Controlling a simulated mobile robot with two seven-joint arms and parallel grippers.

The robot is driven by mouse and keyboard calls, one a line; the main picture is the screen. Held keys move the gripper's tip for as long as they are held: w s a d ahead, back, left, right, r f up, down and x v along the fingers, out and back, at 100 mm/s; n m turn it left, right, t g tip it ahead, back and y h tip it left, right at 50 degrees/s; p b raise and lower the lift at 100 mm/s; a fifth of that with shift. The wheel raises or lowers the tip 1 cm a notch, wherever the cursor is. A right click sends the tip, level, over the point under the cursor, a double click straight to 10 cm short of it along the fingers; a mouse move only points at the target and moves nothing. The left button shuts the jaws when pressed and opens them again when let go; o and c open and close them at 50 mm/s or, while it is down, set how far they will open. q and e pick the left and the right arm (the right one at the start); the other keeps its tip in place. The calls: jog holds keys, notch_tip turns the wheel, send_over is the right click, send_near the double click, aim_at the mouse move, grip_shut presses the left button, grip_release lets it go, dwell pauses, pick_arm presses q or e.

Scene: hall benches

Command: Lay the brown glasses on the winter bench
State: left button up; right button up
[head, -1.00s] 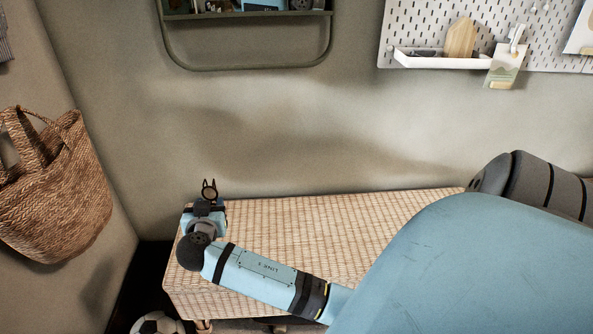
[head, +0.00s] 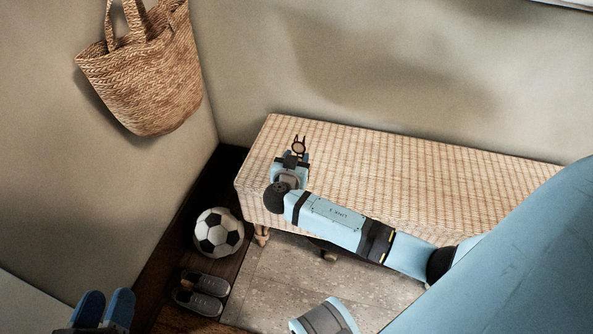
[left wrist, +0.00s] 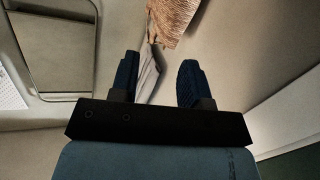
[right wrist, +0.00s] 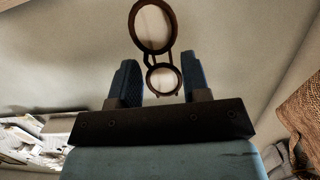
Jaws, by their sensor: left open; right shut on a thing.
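The brown glasses (right wrist: 153,48) have round lenses and are held between the fingers of my right gripper (right wrist: 161,78). In the head view the glasses (head: 299,146) stick up from my right gripper (head: 291,160), over the left end of a woven, straw-coloured bench (head: 420,165). I cannot tell whether they touch the bench. No mark names this bench as the winter one. My left gripper (head: 103,308) is open at the bottom left of the head view, well away from the bench. In the left wrist view its fingers (left wrist: 158,80) are apart and empty.
A woven basket bag (head: 150,80) hangs on the left wall. A football (head: 218,233) and a pair of grey shoes (head: 202,292) lie on the dark floor left of the bench. The bench top right of my right gripper is clear.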

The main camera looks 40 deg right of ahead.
notch_tip(320, 180, down, 4)
jog(key=shift+r+b, duration=0.1)
jog(key=shift+b, duration=0.6)
jog(key=o, duration=1)
pick_arm(q)
jog(key=shift+w+a+f+m+t, duration=0.15)
jog(key=shift+w+a+m+t, duration=0.15)
jog(key=shift+w+m, duration=0.15)
